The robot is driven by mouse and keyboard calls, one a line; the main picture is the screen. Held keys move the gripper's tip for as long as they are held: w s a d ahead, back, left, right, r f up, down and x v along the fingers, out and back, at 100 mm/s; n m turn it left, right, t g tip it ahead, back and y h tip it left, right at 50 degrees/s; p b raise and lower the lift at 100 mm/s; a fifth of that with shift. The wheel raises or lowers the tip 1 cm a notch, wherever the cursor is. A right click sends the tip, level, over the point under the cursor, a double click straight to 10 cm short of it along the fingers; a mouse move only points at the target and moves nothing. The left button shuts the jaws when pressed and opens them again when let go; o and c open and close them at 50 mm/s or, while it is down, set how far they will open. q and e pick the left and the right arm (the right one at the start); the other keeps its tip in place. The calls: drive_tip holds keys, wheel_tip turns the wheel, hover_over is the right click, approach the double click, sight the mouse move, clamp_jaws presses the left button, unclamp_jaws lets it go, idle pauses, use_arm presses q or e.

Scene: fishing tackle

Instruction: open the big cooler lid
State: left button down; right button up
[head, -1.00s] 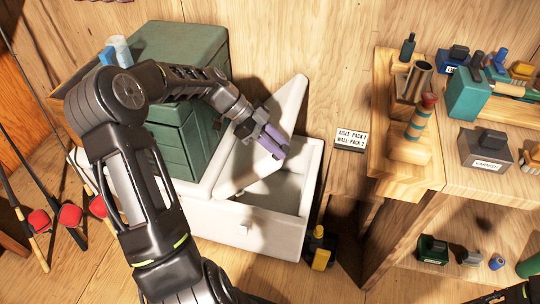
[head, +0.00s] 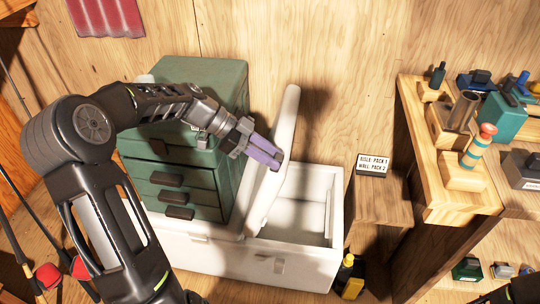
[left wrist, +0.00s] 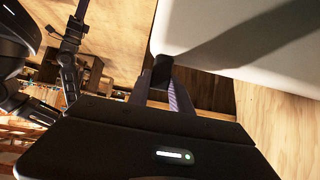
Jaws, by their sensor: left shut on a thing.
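The big cooler (head: 285,272) is a white box on the floor with its right part open and the pale inside showing. Its white lid (head: 286,125) stands steeply raised at the left side of the opening, leaning a little to the right. My left gripper (head: 270,158), with purple fingers, is shut on the lid near its middle height. The lid's pale panel (left wrist: 250,30) also shows large in the left wrist view, beside the gripper fingers (left wrist: 165,75).
A green drawer cabinet (head: 185,150) stands close to the left of the lid. A wooden shelf unit (head: 425,195) with tackle is at the right. A small label sign (head: 372,165) and a black and yellow bottle (head: 348,277) are beside the cooler.

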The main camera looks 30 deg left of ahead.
use_arm(q)
drive_tip(key=shift+s+a+f, duration=0.15)
drive_tip(key=shift+a+f, duration=0.1)
drive_tip(key=shift+f, duration=0.1)
drive_tip(key=c, duration=1.4)
unclamp_jaws()
drive_tip(key=shift+o, duration=1.2)
drive_tip(key=shift+d+r, duration=0.1)
drive_tip(key=shift+r, duration=0.1)
drive_tip(key=v, duration=0.7)
drive_tip(key=shift+a, duration=0.3)
drive_tip(key=shift+r, duration=0.15)
